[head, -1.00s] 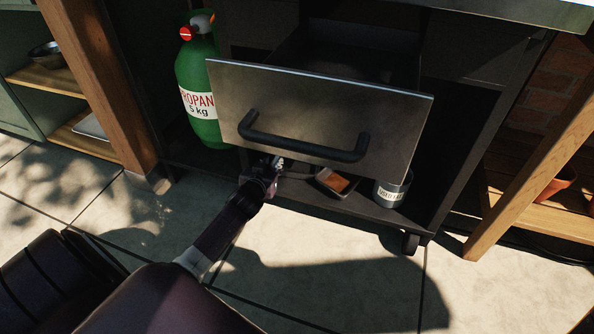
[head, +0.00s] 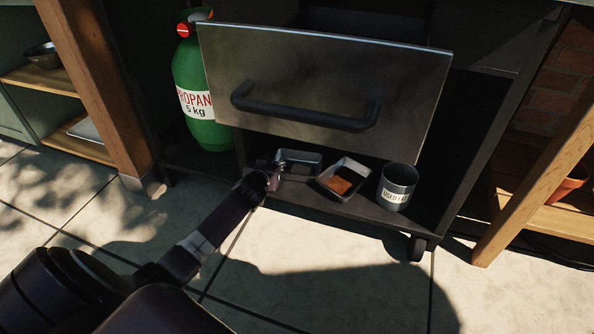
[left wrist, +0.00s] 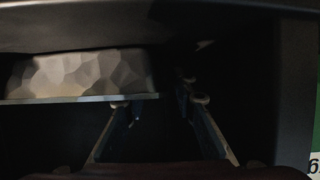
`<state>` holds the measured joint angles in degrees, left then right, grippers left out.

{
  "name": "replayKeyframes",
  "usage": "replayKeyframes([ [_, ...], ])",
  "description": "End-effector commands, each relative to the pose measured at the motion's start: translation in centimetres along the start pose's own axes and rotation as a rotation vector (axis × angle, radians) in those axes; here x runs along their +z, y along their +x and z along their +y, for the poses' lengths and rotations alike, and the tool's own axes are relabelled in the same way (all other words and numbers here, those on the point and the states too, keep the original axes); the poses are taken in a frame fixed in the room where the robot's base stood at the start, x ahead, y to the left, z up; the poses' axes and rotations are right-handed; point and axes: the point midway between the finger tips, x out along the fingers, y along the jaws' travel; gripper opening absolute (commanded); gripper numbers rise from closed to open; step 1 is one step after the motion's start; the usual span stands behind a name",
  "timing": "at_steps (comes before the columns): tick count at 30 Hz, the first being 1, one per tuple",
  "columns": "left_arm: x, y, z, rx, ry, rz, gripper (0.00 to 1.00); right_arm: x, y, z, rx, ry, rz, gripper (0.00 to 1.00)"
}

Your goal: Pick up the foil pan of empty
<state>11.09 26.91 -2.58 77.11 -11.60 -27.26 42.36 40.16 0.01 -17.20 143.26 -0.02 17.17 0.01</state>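The empty foil pan (head: 299,160) stands on the low shelf under the drawer; its inside looks bare. My left gripper (head: 278,162) reaches in from the left to the pan's left end. In the left wrist view the pan's faceted foil side (left wrist: 80,75) and rim show at upper left. My left gripper's fingers (left wrist: 158,92) are apart there, with nothing seen held between them. One fingertip overlaps the rim; I cannot tell whether it touches. A second foil pan (head: 345,171) with orange-brown contents is to the right. My right gripper is in neither view.
A grey labelled can (head: 398,187) stands right of the second pan. The steel drawer front (head: 320,80) with its black handle (head: 300,112) hangs out above the shelf. A green propane bottle (head: 198,100) stands at left. The paved floor in front is clear.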

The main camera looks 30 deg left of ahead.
Motion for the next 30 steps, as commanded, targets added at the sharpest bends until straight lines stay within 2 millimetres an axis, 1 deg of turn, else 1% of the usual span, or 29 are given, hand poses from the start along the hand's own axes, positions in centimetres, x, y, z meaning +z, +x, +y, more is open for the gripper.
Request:
replayKeyframes([
  [2,0.0,0.0,0.0,0.000,0.000,0.000,0.25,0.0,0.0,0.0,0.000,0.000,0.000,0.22],
  [9,0.0,0.0,0.0,0.000,0.000,0.000,0.00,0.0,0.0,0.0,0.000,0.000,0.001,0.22],
  [23,0.0,-0.1,0.0,0.000,0.001,-0.002,0.00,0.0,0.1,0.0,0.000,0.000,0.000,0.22],
  [26,-0.3,-0.2,0.0,0.000,0.001,-0.002,0.00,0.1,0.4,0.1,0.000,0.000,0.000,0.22],
  [30,-1.2,-0.6,0.0,-0.001,0.001,-0.002,0.00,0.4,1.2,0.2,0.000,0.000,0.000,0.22],
])
